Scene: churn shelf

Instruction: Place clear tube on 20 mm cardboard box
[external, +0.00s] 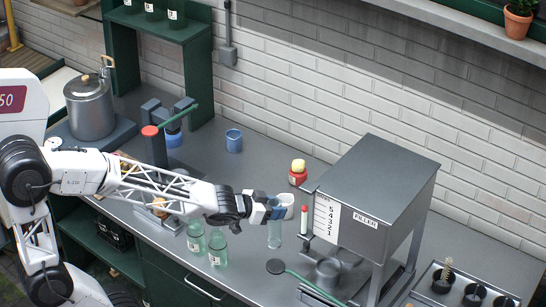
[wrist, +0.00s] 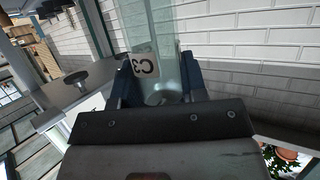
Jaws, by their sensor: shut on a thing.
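My gripper (external: 275,209) is shut on the clear tube (external: 274,236), which hangs upright below the fingers over the counter. In the wrist view the tube (wrist: 152,30) lies between the two dark fingers (wrist: 158,90) and carries a pale label reading C3. I cannot tell in the external view whether its lower end touches the counter. Brown, box-like things (wrist: 22,45) show small at the far left of the wrist view. Tan pieces (external: 158,207) show partly behind my arm in the external view. I cannot tell which is the 20 mm cardboard box.
The grey FILLER machine (external: 368,200) stands close right of my gripper. Green bottles (external: 217,248) stand at the front edge. A blue cup (external: 233,140) stands behind, with clear counter around it.

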